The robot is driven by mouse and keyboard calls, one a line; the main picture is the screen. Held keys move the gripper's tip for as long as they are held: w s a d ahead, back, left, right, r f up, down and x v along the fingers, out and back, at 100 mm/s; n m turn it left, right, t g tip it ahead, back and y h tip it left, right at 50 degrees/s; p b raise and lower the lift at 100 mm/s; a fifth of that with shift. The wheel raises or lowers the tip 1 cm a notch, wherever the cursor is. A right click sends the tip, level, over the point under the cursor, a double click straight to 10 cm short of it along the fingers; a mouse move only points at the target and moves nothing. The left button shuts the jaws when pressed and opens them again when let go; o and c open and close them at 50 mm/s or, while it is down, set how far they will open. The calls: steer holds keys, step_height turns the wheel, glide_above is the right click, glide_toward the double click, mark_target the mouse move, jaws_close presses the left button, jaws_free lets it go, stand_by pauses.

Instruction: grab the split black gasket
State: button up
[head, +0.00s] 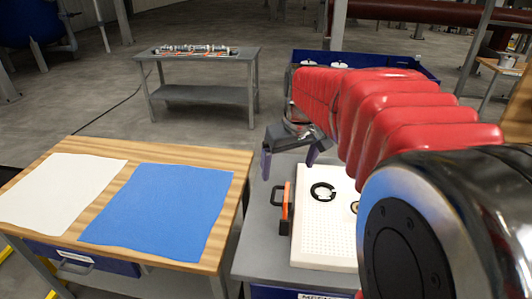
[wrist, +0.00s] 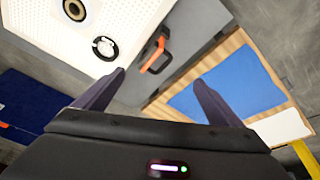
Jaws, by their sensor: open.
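The split black gasket (head: 322,191) is a thin black ring with a gap, lying flat on a white perforated board (head: 318,240). In the wrist view the gasket (wrist: 104,47) shows at the upper left, just beyond my left finger. My gripper (head: 290,160) is open and empty, above and to the left of the gasket in the head view. Its two fingers also show spread apart in the wrist view (wrist: 160,78). Nothing is between them, and the gasket is apart from both.
A second ring (wrist: 75,10) lies near the gasket, partly hidden by my arm in the head view. An orange-and-black handle (head: 286,208) stands beside the board. A wooden bench (head: 137,179) with white and blue sheets is at left. A grey table (head: 200,92) stands behind.

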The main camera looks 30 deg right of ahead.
steer(key=w+d+f, duration=0.2)
steer(key=d+f, duration=0.1)
steer(key=d, duration=0.3)
steer(key=w+d+f+g, duration=0.1)
steer(key=w+d+f, duration=0.1)
steer(key=d, duration=0.5)
steer(key=w+d+f, duration=0.2)
steer(key=d+f, duration=0.2)
steer(key=d, duration=0.3)
steer(key=shift+d+m+g+y, duration=0.2)
steer(key=shift+m+g+y, duration=0.1)
steer(key=shift+f, duration=0.25)
glide_toward(322, 192)
steer(key=shift+a+f, duration=0.1)
steer(key=shift+f, duration=0.45)
steer(key=shift+w+f, duration=0.2)
steer(key=shift+f, duration=1.1)
steer(key=shift+w+f, duration=0.2)
steer(key=shift+f, duration=1.1)
steer(key=shift+c, duration=0.6)
